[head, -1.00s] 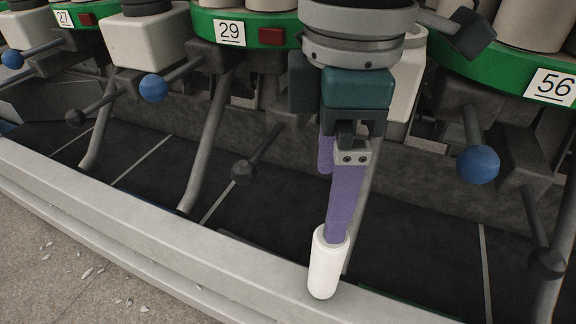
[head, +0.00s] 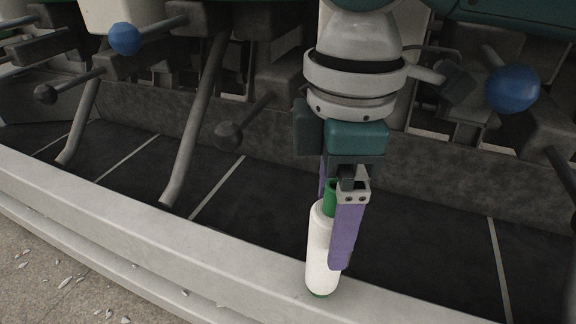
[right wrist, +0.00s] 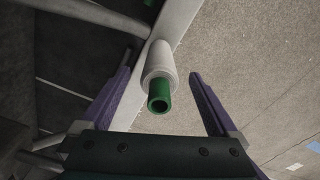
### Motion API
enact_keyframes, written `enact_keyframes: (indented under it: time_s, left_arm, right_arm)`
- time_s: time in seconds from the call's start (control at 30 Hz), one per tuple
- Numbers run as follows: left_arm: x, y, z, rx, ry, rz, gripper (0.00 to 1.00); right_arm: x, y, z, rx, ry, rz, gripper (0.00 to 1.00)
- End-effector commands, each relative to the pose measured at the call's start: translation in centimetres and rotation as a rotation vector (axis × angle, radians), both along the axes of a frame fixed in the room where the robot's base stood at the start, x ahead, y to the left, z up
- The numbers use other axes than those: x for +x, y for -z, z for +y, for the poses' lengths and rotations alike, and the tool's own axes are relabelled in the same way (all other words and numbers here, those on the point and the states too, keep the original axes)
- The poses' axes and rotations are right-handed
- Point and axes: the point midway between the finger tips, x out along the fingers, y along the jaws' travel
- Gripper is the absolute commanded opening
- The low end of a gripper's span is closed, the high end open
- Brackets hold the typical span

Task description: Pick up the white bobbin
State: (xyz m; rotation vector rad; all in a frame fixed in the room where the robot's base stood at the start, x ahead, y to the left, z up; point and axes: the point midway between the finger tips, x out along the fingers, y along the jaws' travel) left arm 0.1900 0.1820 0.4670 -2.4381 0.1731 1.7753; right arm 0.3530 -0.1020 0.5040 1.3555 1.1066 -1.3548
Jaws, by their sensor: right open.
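The white bobbin (head: 319,255) stands about upright on the pale front rail, with green tube showing at its top and bottom ends. My right gripper (head: 335,240) has purple fingers and points down over it. One finger is in front of the bobbin's right side; the other is mostly hidden behind it. In the right wrist view the bobbin (right wrist: 160,62) is seen from its green end, between the two spread fingers (right wrist: 162,68), with a gap on each side. The gripper is open. My left gripper is not in view.
The pale rail (head: 130,220) runs along the machine's front edge. Behind it is a dark trough (head: 260,215) with thin dividers. Slanted grey bars and levers with blue knobs (head: 512,89) and dark knobs (head: 228,135) stick out behind. Scraps lie on the floor at lower left.

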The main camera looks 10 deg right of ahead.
Motion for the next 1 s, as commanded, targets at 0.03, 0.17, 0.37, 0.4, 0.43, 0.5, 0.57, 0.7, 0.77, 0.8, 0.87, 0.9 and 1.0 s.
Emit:
enact_keyframes:
  time_s: [0.03, 0.17, 0.37, 0.4, 0.43, 0.5, 0.57, 0.7, 0.77, 0.8, 0.87, 0.9, 1.0]
  left_arm:
    - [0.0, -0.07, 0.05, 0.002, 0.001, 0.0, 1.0]
    - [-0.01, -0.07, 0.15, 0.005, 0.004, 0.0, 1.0]
    - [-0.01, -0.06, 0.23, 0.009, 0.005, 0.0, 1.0]
    - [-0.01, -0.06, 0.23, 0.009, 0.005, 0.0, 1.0]
    - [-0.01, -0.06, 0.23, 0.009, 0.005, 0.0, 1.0]
    - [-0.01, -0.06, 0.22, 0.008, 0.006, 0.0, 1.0]
    - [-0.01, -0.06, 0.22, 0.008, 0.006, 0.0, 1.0]
    - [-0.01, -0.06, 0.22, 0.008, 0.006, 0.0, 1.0]
    - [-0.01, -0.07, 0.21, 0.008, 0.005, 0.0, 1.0]
    - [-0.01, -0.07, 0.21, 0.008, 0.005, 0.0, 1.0]
    - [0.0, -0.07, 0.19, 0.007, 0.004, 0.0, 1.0]
    - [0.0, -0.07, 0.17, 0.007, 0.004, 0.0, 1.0]
    - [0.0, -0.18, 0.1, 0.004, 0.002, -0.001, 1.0]
  right_arm:
    - [-0.01, -0.07, 0.01, 0.0, 0.0, 0.0, 0.95]
    - [-0.02, -0.08, 0.01, 0.0, 0.0, 0.0, 0.81]
    - [-0.03, -0.07, 0.02, 0.0, 0.0, 0.001, 0.58]
    - [-0.03, -0.07, 0.02, 0.0, 0.0, 0.001, 0.54]
    - [-0.03, -0.07, 0.02, 0.0, 0.0, 0.001, 0.5]
    - [-0.03, -0.07, 0.02, 0.0, 0.0, 0.001, 0.42]
    - [-0.03, -0.07, 0.02, 0.0, 0.0, 0.001, 0.36]
    - [-0.03, -0.07, 0.02, 0.0, 0.0, 0.001, 0.2]
    - [-0.02, -0.09, 0.02, 0.0, 0.0, 0.0, 0.15]
    - [-0.02, -0.09, 0.02, 0.0, 0.0, 0.0, 0.15]
    - [-0.02, -0.09, 0.02, 0.0, 0.0, 0.0, 0.15]
    - [-0.02, -0.09, 0.02, 0.0, 0.0, 0.0, 0.15]
    - [-0.02, -0.23, 0.02, 0.0, 0.0, 0.0, 0.15]
